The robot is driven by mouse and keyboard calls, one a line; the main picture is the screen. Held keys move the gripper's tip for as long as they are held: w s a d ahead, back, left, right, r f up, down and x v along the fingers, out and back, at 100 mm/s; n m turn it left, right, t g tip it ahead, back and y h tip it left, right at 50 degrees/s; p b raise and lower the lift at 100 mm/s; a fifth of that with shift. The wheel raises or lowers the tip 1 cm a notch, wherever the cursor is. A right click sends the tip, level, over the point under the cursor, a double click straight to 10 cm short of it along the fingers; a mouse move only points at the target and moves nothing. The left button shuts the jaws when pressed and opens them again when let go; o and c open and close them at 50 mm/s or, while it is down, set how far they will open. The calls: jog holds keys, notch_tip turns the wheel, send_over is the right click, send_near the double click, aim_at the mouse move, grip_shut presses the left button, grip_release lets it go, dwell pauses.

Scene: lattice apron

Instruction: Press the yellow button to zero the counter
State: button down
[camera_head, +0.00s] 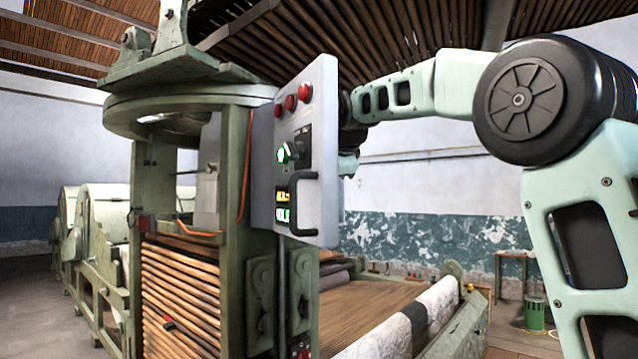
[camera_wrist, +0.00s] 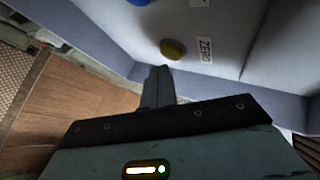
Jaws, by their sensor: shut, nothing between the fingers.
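The yellow button (camera_wrist: 173,49) shows in the wrist view on a grey panel face, beside a white label reading ZERO (camera_wrist: 205,49). My gripper (camera_wrist: 160,70) is shut and empty, its fingertips just below the button in the picture. I cannot tell whether they touch it; a small gap seems to show. In the head view the grey control box (camera_head: 318,150) hides the button and my fingertips; my arm reaches behind its right edge. A display (camera_head: 282,204) with orange and green digits is on the box's visible face.
A blue button (camera_wrist: 138,2) sits at the wrist view's top edge, near the yellow one. The box's visible side has red buttons (camera_head: 291,102) and a black handle (camera_head: 303,205). The green machine frame (camera_head: 233,190) and a wooden bed (camera_head: 365,305) lie around and below.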

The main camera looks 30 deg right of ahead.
jog(key=shift+s, duration=0.15)
jog(key=s+b, duration=0.1)
jog(key=s+d, duration=0.1)
jog(key=s, duration=0.1)
jog(key=s+b, duration=0.1)
jog(key=shift+s+d+b, duration=0.3)
jog(key=shift+s+d, duration=0.05)
jog(key=shift+d, duration=0.05)
dwell(1.1)
